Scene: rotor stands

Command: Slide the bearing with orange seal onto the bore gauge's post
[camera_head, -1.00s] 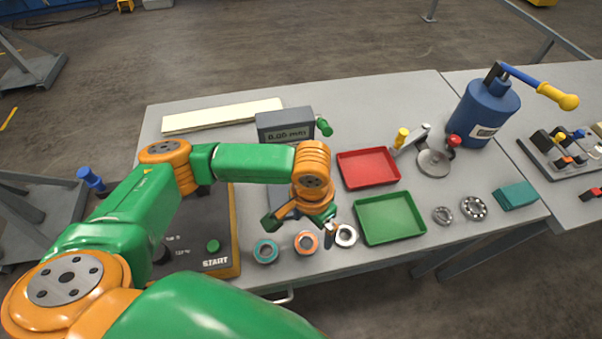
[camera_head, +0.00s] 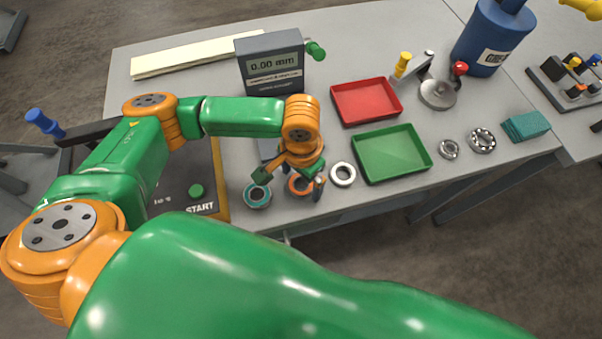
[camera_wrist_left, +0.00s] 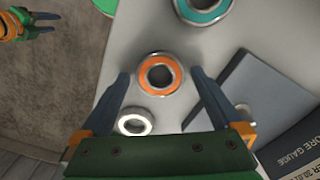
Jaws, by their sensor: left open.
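The bearing with orange seal (camera_wrist_left: 160,75) lies flat on the table. In the head view it (camera_head: 298,185) is partly hidden by my left gripper (camera_head: 290,187). In the left wrist view my left gripper (camera_wrist_left: 159,80) is open, one finger on each side of this bearing; I cannot tell whether they touch it. The bore gauge (camera_head: 270,65) stands behind, its display reading 0.00 mm. Its dark base (camera_wrist_left: 228,85) and a pale round part, perhaps the post (camera_wrist_left: 243,108), show in the left wrist view. My right gripper (camera_wrist_left: 45,22) shows small there, fingers apart, over the floor.
A teal-sealed bearing (camera_head: 257,195) and a white-sealed bearing (camera_head: 342,174) lie close on either side. A green tray (camera_head: 428,160) and a red tray (camera_head: 400,100) are to the right. The START panel (camera_head: 195,190) is to the left.

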